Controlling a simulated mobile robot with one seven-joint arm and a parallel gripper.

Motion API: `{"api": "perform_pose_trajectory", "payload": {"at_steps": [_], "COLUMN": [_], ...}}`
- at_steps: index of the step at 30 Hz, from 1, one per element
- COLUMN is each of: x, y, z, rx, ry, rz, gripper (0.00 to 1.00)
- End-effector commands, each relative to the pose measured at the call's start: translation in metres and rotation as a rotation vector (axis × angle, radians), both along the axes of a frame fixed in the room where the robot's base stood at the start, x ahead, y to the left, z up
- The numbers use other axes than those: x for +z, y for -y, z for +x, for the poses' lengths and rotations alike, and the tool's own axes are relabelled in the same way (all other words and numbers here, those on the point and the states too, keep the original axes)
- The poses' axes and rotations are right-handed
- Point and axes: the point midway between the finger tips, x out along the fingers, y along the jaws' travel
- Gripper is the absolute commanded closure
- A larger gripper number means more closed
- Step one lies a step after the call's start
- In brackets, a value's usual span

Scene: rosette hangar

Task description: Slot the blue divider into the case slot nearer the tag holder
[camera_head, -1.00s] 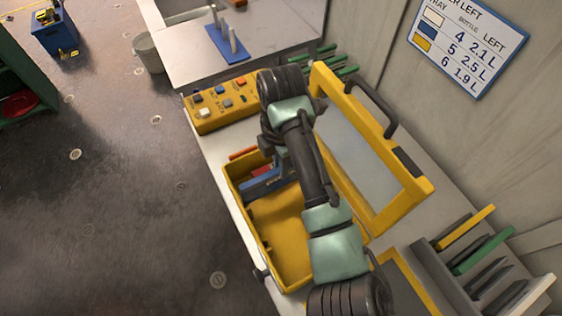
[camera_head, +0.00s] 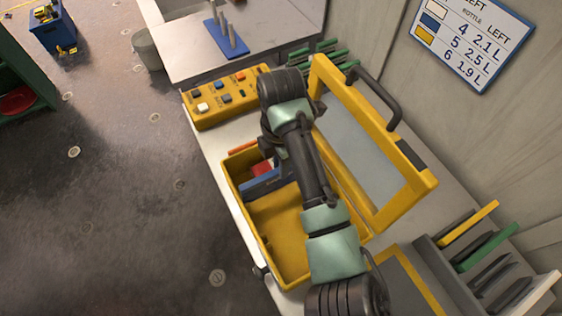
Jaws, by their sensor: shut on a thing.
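The yellow case (camera_head: 262,256) lies open on the bench, its framed lid (camera_head: 412,198) raised on the right. The blue divider (camera_head: 262,186) stands across the case's upper part, its left end near the left wall. My gripper (camera_head: 272,150) is at the divider's far side, mostly hidden by my own arm, and holds the divider. The arm also hides the divider's right end and the slots there. I cannot tell whether the divider's edges sit in a slot. A dark plate (camera_head: 411,155) is on the lid frame; I cannot tell if it is the tag holder.
Red items (camera_head: 262,168) lie in the case beyond the divider. A yellow button box (camera_head: 226,96) stands behind the case. A grey rack (camera_head: 447,268) with coloured panels is at the lower right. A blue base with pegs (camera_head: 227,42) stands farther back.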

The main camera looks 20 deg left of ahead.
Motion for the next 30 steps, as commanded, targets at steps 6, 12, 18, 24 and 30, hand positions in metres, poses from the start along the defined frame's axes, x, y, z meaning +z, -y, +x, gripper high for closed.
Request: {"api": "perform_pose_trajectory", "payload": {"at_steps": [6, 12, 18, 24, 30], "x": [-0.006, -0.012, -0.017, -0.022, -0.027], "y": [0.0, 0.0, 0.0, 0.0, 0.0], "z": [0.0, 0.0, 0.0, 0.0, 0.0], "rx": [0.0, 0.0, 0.0, 0.0, 0.0], "ry": [0.0, -0.001, -0.001, 0.0, -0.001], "rz": [0.0, 0.001, 0.001, 0.001, 0.001], "gripper": [1.0, 1.0, 1.0, 1.0, 1.0]}}
